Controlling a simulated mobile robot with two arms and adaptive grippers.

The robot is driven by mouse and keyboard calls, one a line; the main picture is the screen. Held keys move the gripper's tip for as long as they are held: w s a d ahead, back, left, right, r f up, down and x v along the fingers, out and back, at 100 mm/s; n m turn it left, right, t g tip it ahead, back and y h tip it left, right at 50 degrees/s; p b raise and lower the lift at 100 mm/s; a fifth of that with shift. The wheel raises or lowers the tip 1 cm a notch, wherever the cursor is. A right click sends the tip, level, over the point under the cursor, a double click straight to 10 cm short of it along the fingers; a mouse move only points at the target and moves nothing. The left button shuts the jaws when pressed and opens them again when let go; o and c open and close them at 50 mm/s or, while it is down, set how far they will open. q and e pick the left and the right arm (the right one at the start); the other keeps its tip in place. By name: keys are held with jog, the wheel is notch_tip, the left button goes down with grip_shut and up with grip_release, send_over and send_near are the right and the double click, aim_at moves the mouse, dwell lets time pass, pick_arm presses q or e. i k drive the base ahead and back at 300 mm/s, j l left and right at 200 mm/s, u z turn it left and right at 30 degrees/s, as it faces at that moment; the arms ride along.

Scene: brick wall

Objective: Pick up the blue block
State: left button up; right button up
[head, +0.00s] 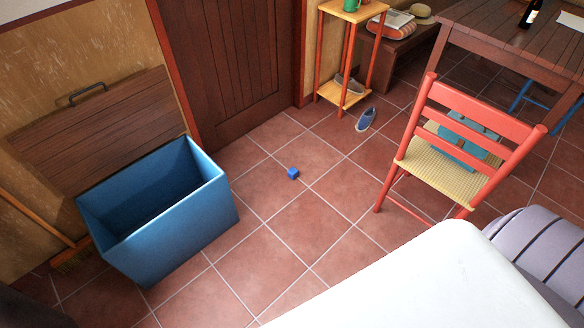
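A small blue block (293,173) lies on the reddish tiled floor near the middle of the head view. It stands apart from the furniture around it, and nothing touches or covers it. Neither of my grippers shows in the head view, so I cannot see whether they are open or shut.
A blue chest (190,235) with a raised wooden lid stands at left. A red chair (452,150) is at right, near a wooden table (500,45). A blue shoe (366,118) lies near a small shelf (343,98). Bare floor surrounds the block.

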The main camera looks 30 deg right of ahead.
aim_at(293, 173)
jog(key=i+l+u, duration=0.2)
jog(key=i+l, duration=0.15)
jog(key=l, duration=0.25)
jog(key=i+l+u, duration=0.1)
jog(key=l, duration=0.2)
jog(key=i+l+u, duration=0.15)
jog(key=l, duration=0.2)
jog(key=i+l+u, duration=0.1)
jog(key=l, duration=0.25)
jog(key=i+l+u, duration=0.1)
jog(key=l, duration=0.25)
jog(key=i, duration=0.1)
